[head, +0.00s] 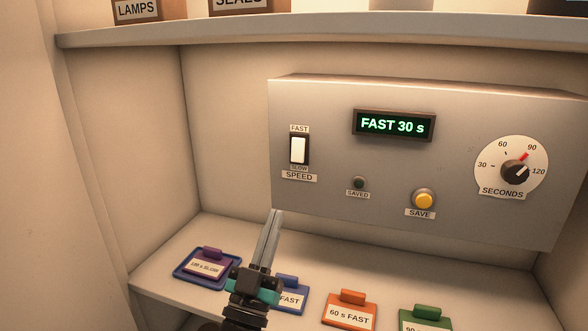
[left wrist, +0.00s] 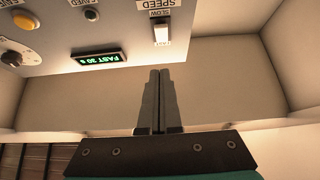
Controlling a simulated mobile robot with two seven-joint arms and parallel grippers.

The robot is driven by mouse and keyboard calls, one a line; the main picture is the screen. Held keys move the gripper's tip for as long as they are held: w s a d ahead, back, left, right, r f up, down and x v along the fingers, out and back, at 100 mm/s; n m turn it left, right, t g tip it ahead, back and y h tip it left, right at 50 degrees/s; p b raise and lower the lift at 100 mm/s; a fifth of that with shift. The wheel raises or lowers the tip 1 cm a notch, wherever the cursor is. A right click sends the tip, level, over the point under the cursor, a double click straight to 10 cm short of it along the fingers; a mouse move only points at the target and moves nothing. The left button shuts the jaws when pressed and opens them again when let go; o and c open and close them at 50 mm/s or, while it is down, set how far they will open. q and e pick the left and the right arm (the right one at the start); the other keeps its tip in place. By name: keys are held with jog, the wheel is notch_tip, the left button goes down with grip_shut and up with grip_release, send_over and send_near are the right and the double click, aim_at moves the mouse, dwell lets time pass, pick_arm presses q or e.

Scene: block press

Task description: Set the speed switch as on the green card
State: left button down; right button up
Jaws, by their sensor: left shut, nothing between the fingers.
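The speed switch (head: 299,150) is a white rocker in a dark slot at the left of the grey panel, with FAST above and SLOW below. It also shows upside down in the left wrist view (left wrist: 161,33). The lit display (head: 394,124) reads FAST 30 s. The green card (head: 427,313) stands at the bottom edge; only "90" is legible, the rest is cut off. My left gripper (head: 276,213) is shut and empty, below the switch and apart from it, its fingers pointing up toward the panel. My right gripper is not in view.
An orange card (head: 351,298) reads 60 s FAST. A blue card (head: 291,299) is partly hidden by my left gripper. A purple card (head: 207,268) lies on a blue tray (head: 180,272). The panel also has a yellow save button (head: 424,199) and a seconds dial (head: 513,172). A shelf (head: 300,32) runs above.

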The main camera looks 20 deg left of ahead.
pick_arm(q)
jog(key=shift+a+r, duration=0.1)
jog(key=shift+r, duration=0.05)
jog(key=p, duration=0.2)
send_near(299, 151)
notch_tip(299, 151, up, 4)
jog(key=w, duration=0.3)
jog(key=shift+w+f, duration=0.35)
jog(key=shift+w, duration=0.5)
